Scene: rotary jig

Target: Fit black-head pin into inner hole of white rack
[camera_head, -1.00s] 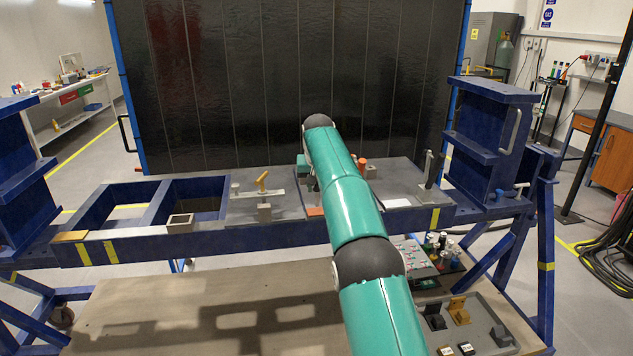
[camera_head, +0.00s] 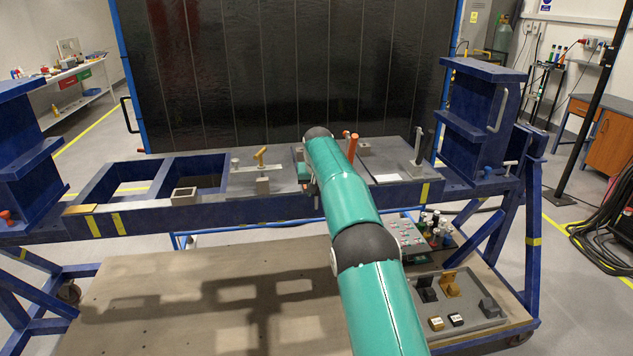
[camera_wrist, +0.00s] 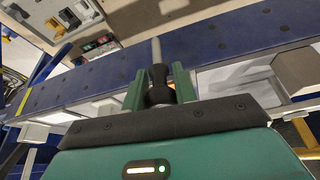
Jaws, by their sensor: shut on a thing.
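In the wrist view my gripper (camera_wrist: 158,88) has two green fingers shut on the black-head pin. The pin's dark head (camera_wrist: 158,74) sits between the fingers, and its thin grey shaft (camera_wrist: 156,50) points up in the picture, over the blue beam.
The blue beam (camera_head: 240,213) crosses in front of me. An orange handle (camera_head: 352,145) and a grey upright lever (camera_head: 418,150) stand right of my arm; a yellow-handled clamp (camera_head: 260,158) stands left. Blue posts (camera_head: 484,110) flank the bench. A tray (camera_head: 465,300) sits lower right.

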